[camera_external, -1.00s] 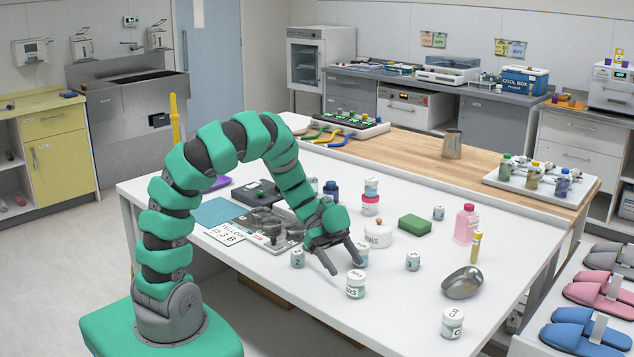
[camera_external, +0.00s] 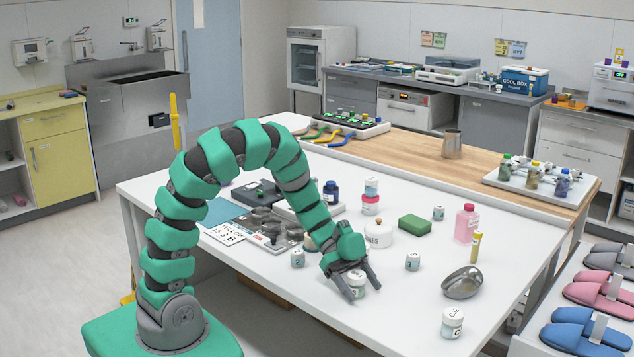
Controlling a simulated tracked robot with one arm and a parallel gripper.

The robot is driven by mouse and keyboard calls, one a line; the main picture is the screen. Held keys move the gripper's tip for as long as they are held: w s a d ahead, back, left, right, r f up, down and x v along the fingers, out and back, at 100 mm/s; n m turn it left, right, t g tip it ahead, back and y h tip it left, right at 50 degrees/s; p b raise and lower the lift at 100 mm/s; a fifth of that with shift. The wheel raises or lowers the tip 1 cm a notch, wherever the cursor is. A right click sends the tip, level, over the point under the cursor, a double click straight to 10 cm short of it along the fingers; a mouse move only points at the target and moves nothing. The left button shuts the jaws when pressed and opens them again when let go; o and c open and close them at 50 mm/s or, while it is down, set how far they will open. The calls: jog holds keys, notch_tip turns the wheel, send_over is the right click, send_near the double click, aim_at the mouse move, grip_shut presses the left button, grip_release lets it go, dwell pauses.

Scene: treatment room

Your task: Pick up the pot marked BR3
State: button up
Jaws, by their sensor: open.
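A small white-lidded pot (camera_external: 357,279) stands on the white table near its front edge. Its label is mostly hidden by my gripper now; in the earlier view it seems to end in R3. My gripper (camera_external: 364,292) is open and points down at this pot, with one finger in front of it to the left and the other to its right. I cannot tell whether the fingers touch it.
Small pots stand to the left (camera_external: 297,258) and right (camera_external: 413,261), and a larger pot (camera_external: 452,322) is at the front right.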

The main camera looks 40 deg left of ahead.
jog(key=shift+d, duration=0.1)
jog(key=c, duration=1.1)
jog(key=shift+o, duration=0.2)
jog(key=shift+r, duration=0.1)
